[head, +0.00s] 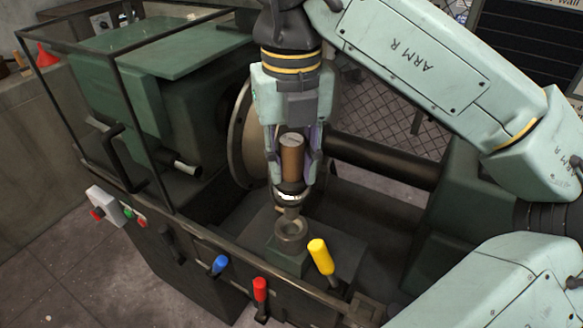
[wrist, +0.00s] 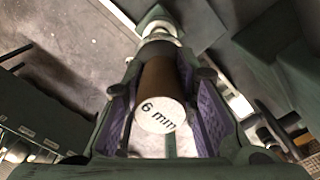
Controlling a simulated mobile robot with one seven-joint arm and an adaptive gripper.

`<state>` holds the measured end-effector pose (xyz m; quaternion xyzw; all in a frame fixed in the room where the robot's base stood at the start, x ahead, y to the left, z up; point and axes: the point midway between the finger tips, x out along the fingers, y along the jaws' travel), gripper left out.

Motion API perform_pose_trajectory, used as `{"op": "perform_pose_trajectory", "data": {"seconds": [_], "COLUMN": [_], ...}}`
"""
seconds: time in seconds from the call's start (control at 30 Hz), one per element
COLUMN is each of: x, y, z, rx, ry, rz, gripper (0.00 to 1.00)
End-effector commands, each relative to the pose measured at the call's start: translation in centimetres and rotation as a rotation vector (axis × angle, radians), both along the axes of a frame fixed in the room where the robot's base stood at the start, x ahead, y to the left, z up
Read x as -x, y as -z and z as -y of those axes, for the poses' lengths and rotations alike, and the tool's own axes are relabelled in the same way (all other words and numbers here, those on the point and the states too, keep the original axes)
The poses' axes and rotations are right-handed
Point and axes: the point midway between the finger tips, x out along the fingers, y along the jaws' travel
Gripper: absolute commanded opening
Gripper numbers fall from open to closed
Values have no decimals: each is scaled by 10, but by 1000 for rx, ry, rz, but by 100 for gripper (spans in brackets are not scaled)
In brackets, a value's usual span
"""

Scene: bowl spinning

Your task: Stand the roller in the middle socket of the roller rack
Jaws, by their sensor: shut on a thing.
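The roller (head: 292,158) has a brown cylindrical body, a pale top, and a metal collar and narrow tip below. My gripper (head: 293,165) is shut on its brown body and holds it roughly upright. In the wrist view the roller (wrist: 160,82) sits between purple-lined fingers, its pale end marked "6 mm". Its tip is over or at a round metal ring (head: 290,232) on a green block; I cannot tell whether they touch. I cannot make out a roller rack with a middle socket for certain.
The ring stands on a green machine with a large round plate (head: 240,135) behind my gripper. Yellow (head: 321,256), blue (head: 220,264) and red (head: 260,290) handled levers stand along the front. A framed clear guard (head: 95,110) is at left.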

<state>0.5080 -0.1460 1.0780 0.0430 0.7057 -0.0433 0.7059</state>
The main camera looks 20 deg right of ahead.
Motion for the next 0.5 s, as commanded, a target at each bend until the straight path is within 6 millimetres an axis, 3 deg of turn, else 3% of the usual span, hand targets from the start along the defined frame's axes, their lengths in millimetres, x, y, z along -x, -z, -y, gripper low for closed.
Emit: {"op": "perform_pose_trajectory", "data": {"seconds": [0.03, 0.2, 0.5], "x": [0, 0, 0], "y": [-15, -32, -49], "z": [0, 1, 0], "rx": [1, 2, 1], "ry": [1, 3, 2], "rz": [1, 2, 1], "gripper": [0, 0, 0]}}
